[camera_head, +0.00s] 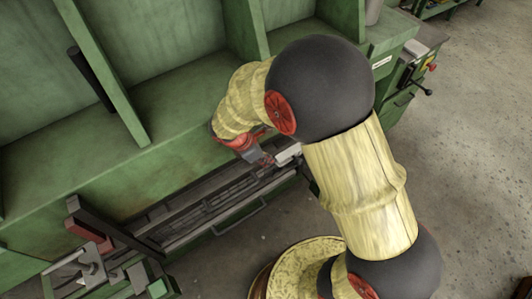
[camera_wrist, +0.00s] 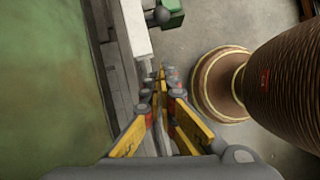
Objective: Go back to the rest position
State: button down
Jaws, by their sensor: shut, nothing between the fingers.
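My gripper (camera_wrist: 163,78) is in the middle of the wrist view. Its yellow fingers come together at the tips, and nothing shows between them. In the head view my gripper (camera_head: 268,160) is small and partly hidden by my arm, close above the front edge of the green machine (camera_head: 165,150). I cannot tell from these views whether it touches the machine. My yellow and black arm is bent and reaches from the lower right towards the machine.
Dark rails (camera_head: 215,205) run along the machine's front. A vise-like fitting (camera_head: 90,265) is at the lower left. A dark rod (camera_head: 90,78) stands at the upper left. A cabinet with a lever (camera_head: 405,80) is at the upper right. Open concrete floor (camera_head: 475,150) lies to the right.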

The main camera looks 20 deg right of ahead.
dwell(0.3)
jog(key=s+r+m+g+y, duration=0.1)
jog(key=s+r+m+y, duration=0.1)
jog(key=s+r+m, duration=0.5)
jog(key=s+d+r+m+t+y, duration=0.1)
jog(key=s+r+m+t, duration=0.2)
jog(key=r, duration=0.7)
jog(key=s+d+r+m+t+y, duration=0.2)
jog(key=s+r+m+t, duration=0.1)
jog(key=s+r+m, duration=0.4)
notch_tip(320, 180, up, 4)
jog(key=shift+d+f+m, duration=0.15)
jog(key=shift+f+m, duration=0.1)
jog(key=shift+m, duration=0.85)
jog(key=shift+s, duration=0.1)
